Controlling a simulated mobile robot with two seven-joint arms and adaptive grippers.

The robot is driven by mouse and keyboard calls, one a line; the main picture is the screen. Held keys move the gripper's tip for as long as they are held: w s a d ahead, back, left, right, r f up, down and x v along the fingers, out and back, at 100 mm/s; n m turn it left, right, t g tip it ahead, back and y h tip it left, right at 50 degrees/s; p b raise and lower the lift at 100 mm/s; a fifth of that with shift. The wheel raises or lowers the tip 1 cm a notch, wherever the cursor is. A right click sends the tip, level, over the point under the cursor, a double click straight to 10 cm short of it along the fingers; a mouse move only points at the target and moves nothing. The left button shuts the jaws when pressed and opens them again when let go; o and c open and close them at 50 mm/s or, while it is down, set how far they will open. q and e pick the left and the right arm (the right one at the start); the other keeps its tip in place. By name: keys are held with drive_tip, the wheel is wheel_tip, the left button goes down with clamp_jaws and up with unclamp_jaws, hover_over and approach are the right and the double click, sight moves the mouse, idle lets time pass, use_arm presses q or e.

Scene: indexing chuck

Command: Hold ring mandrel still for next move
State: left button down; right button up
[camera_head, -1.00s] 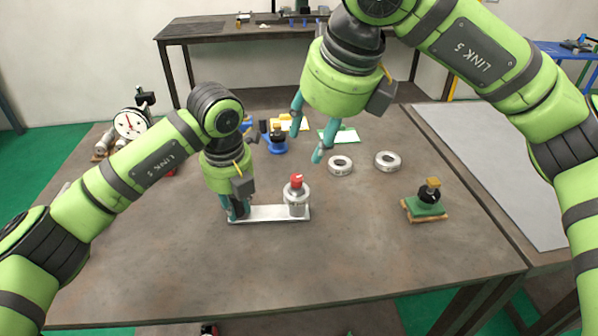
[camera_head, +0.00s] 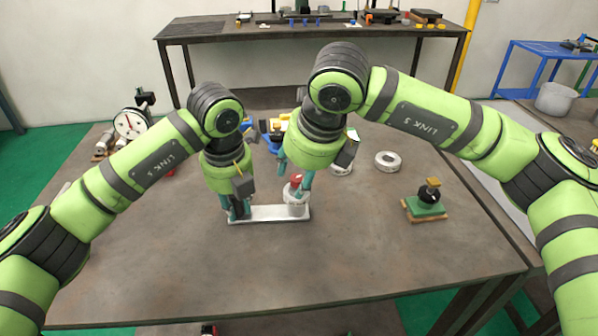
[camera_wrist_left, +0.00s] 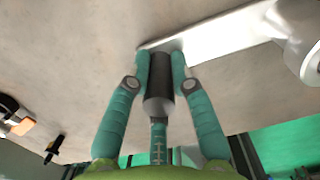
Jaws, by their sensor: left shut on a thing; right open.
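The ring mandrel appears to be the white flat plate (camera_head: 262,213) with a silver round body (camera_head: 297,209) and red top (camera_head: 296,179) at its right end. My left gripper (camera_head: 237,213) is shut on a dark cylinder at the plate's left end. In the left wrist view this dark cylinder (camera_wrist_left: 159,88) sits between the teal fingers (camera_wrist_left: 160,65), with the plate (camera_wrist_left: 215,36) running to the right. My right gripper (camera_head: 297,190) is open, its fingers down around or beside the red top; contact cannot be told.
A grey ring (camera_head: 388,161) lies to the right, and another ring (camera_head: 342,169) is partly hidden behind my right gripper. A dial gauge (camera_head: 130,123) is at the left. The front of the table is clear.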

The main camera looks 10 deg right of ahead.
use_arm(q)
drive_tip(key=shift+f, duration=0.1)
use_arm(e)
clamp_jaws()
drive_tip(key=shift+n, duration=0.3)
drive_tip(key=shift+w+d+n+g+y, duration=0.1)
drive_tip(key=shift+n+g+y, duration=0.25)
drive_tip(key=shift+n, duration=1.1)
drive_tip(key=shift+n+g+y, duration=0.35)
drive_tip(key=shift+n, duration=1.1)
unclamp_jaws()
drive_tip(key=shift+r, duration=0.15)
drive_tip(key=v, duration=1.2)
